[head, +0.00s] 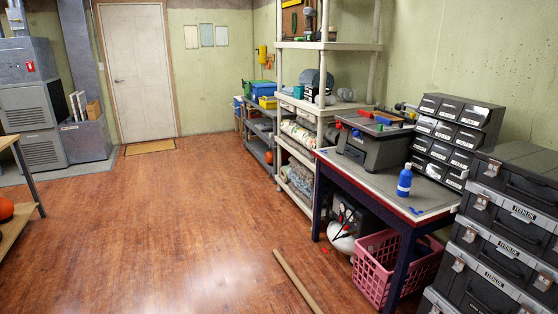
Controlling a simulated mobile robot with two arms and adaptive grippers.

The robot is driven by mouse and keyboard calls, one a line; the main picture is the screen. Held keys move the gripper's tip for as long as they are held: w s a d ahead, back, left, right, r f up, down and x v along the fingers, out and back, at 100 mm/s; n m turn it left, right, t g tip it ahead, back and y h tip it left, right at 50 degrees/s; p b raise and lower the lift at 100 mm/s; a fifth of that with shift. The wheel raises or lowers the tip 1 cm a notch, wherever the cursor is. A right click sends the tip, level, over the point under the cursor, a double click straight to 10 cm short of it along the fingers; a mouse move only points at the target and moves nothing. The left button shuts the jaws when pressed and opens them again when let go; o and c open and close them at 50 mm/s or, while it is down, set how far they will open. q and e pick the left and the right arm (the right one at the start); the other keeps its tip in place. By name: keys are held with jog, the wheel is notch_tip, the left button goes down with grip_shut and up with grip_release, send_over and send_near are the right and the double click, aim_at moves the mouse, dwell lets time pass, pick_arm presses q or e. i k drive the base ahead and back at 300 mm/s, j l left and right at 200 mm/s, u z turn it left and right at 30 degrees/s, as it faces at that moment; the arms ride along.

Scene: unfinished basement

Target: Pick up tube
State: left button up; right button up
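A long, thin brown tube (297,280) shows in the head view at the bottom centre. It appears to lie on the wooden floor, left of the pink basket. Its near end is cut off by the bottom edge of the picture. Neither of my grippers is in view.
A workbench (436,198) with a blue bottle (405,180) stands at the right. A pink basket (367,272) sits under it. Black tool cases (510,215) are stacked at the far right. Shelves (345,46) line the right wall. The floor (180,230) to the left is open.

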aim_at(306, 295)
jog(key=z, duration=1.05)
jog(key=i+j+z, duration=0.1)
jog(key=z, duration=0.35)
jog(key=i+j+z, duration=0.15)
jog(key=j, duration=0.25)
jog(key=i+j+z, duration=0.1)
jog(key=j, duration=0.3)
jog(key=i+j+z, duration=0.15)
jog(key=j, duration=0.25)
jog(key=i+j+z, duration=0.1)
jog(key=j, duration=0.35)
jog(key=i+j+z, duration=0.15)
jog(key=j, duration=0.3)
